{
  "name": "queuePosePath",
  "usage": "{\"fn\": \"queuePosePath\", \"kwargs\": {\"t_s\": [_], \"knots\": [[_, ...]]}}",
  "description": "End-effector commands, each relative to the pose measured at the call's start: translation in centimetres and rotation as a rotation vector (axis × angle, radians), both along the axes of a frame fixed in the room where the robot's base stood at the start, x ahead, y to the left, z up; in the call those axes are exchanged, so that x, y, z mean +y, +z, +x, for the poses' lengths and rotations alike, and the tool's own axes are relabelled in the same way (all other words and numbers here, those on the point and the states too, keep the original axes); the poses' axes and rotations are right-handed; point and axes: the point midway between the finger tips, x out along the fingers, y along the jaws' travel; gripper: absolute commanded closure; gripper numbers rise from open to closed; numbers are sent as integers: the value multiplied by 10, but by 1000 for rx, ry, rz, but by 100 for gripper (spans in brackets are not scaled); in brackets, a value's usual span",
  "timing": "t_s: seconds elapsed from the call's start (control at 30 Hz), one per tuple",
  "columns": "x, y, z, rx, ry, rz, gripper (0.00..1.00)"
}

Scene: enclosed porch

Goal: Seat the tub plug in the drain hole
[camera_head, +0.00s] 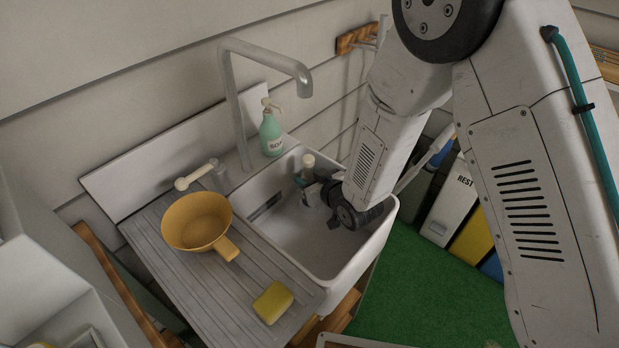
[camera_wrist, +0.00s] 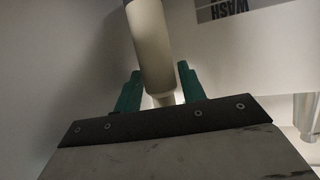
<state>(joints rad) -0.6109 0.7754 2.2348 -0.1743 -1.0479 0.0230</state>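In the wrist view, a cream cylinder (camera_wrist: 150,45) with a narrower end lies between the two green fingers of my gripper (camera_wrist: 160,80). The fingers flank it closely; whether they press on it is not clear. The drain hole is not visible in either view.
A grey tap (camera_head: 262,55) arches behind the sink, with a green soap bottle (camera_head: 271,135) beside it. A yellow pan (camera_head: 197,222) and a yellow sponge (camera_head: 272,302) lie on the ridged drainboard (camera_head: 190,285). The near part of the basin is clear.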

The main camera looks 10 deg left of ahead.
Motion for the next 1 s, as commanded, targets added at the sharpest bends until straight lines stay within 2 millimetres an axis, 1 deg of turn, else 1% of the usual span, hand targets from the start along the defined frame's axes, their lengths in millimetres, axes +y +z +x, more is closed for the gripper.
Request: {"fn": "queuePosePath", "kwargs": {"t_s": [0.17,0.27,0.5,0.63,0.8,1.0], "knots": [[0,4,0,-1,0,1,60],[-8,7,-8,1,0,-1,60],[-35,24,-35,1,0,0,60],[-45,29,-45,1,0,0,60],[-49,32,-50,1,0,0,60],[-49,32,-50,0,0,0,60]]}}
